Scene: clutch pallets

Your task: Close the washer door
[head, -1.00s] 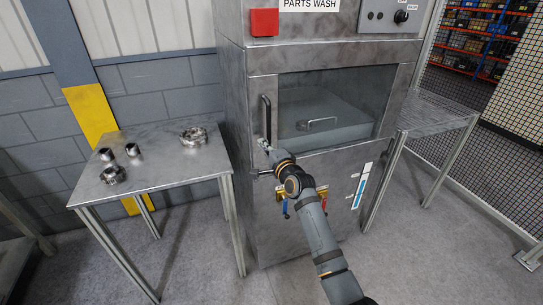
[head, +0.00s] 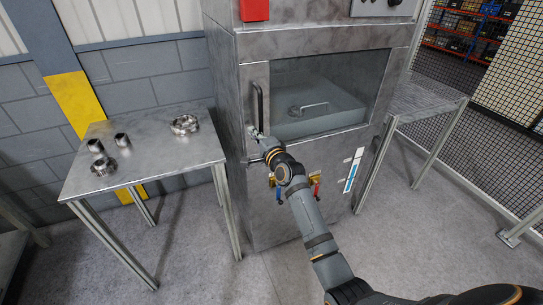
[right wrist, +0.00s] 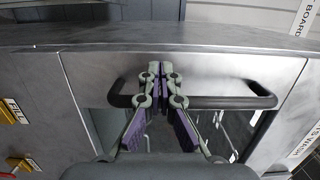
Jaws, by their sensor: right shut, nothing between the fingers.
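The washer door (head: 262,140) is the metal-framed door with a dark window on the front of the parts washer (head: 226,120). It looks flush or nearly flush with the front; I cannot tell if a small gap is left. Its black bar handle (head: 261,102) stands upright at the door's left side. My right gripper (head: 253,132) is at the handle's lower end. In the right wrist view the handle (right wrist: 235,103) runs across the picture and the shut fingers (right wrist: 160,68) overlap its middle, with nothing between them. Contact with it is unclear. My left gripper is out of view.
A metal table (head: 150,160) with several round metal parts stands left of the washer. A slatted rack (head: 425,100) is on its right, beside a mesh fence (head: 490,160). Valves with red and blue levers (head: 316,190) sit below the door. Floor in front is clear.

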